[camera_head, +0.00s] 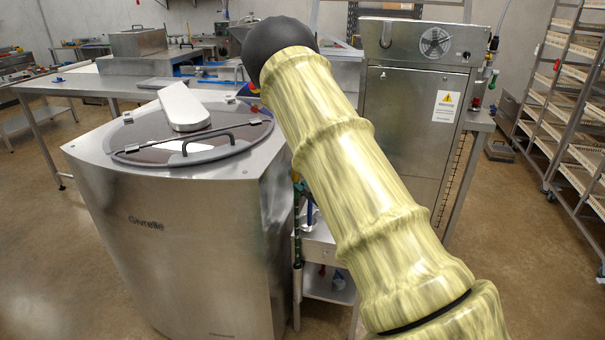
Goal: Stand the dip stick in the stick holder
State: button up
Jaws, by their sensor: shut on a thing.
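My arm crosses the middle of the head view and ends at a black rounded joint near the top. My gripper does not show; the part of the arm beyond that joint is hidden. I cannot make out the dip stick or the stick holder. Small green and blue items (297,205) show at the left edge of my arm, too partly covered to name. A steel tempering machine (165,240) stands at the left, with a round lid (150,135) with handles on its top.
A light flat bar-shaped part (184,106) lies on the machine's lid. A steel cabinet (405,125) with a fan stands behind my arm. A low steel cart (325,282) is partly covered by my arm. A shelf rack (570,95) is at right; floor before it is clear.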

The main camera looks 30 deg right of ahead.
jog(key=shift+f+b, duration=1.75)
jog(key=shift+f, duration=0.9)
jog(key=o, duration=1.1)
jog(key=s, duration=0.8)
jog(key=s+a, duration=0.1)
jog(key=s, duration=0.3)
jog(key=shift+f, duration=0.1)
